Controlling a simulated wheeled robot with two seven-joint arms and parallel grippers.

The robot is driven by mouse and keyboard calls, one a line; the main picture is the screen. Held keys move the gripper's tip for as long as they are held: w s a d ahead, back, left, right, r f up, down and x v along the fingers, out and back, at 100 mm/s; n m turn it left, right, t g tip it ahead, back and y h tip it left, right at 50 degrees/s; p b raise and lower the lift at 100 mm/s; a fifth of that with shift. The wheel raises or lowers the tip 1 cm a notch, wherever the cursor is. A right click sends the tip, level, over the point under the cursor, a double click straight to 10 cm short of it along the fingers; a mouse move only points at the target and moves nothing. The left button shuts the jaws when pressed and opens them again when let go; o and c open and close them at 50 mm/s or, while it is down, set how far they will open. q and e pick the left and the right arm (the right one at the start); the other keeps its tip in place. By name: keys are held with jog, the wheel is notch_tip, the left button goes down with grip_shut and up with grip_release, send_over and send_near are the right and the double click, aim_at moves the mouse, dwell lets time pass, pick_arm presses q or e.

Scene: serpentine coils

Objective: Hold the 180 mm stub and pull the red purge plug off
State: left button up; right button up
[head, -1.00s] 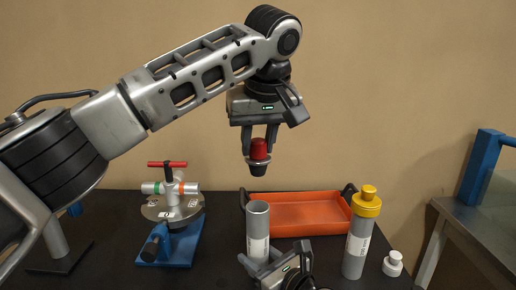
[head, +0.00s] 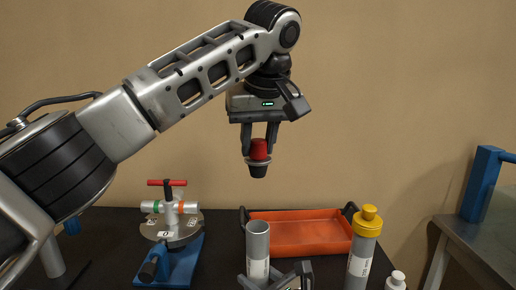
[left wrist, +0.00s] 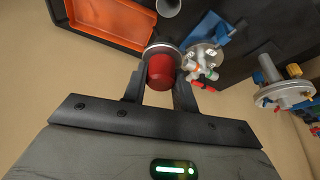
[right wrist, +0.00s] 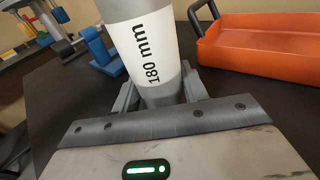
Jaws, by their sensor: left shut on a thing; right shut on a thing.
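The red purge plug (head: 259,150), red on top with a dark lower part, is held in the air by my left gripper (head: 259,143), well above the grey stub. It also shows between the jaws in the left wrist view (left wrist: 161,70). The 180 mm stub (head: 257,245) stands upright with its open top bare. Its white label reading "180 mm" (right wrist: 145,45) faces the right wrist camera. My right gripper (right wrist: 160,92) is shut around the lower part of the stub. The plug and the stub are apart.
An orange tray (head: 300,233) lies behind the stub. A yellow-capped cylinder (head: 362,250) stands to the right, beside a small white-capped item (head: 396,281). A blue-based fixture with a red handle (head: 172,240) stands to the left. The air around the plug is free.

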pick_arm(q)
jog(key=shift+r, duration=1.15)
pick_arm(e)
jog(key=shift+r, duration=0.1)
pick_arm(q)
jog(key=shift+f, duration=0.2)
pick_arm(e)
jog(key=shift+f, duration=0.35)
pick_arm(q)
jog(key=shift+f+b, duration=0.2)
jog(key=shift+b, duration=0.25)
pick_arm(e)
jog(key=shift+f, duration=0.3)
jog(key=o, duration=1)
jog(key=shift+f, duration=0.1)
jog(key=shift+c, duration=0.2)
jog(key=shift+f, duration=0.15)
pick_arm(q)
jog(key=shift+r, duration=0.1)
pick_arm(e)
jog(key=shift+s, duration=0.1)
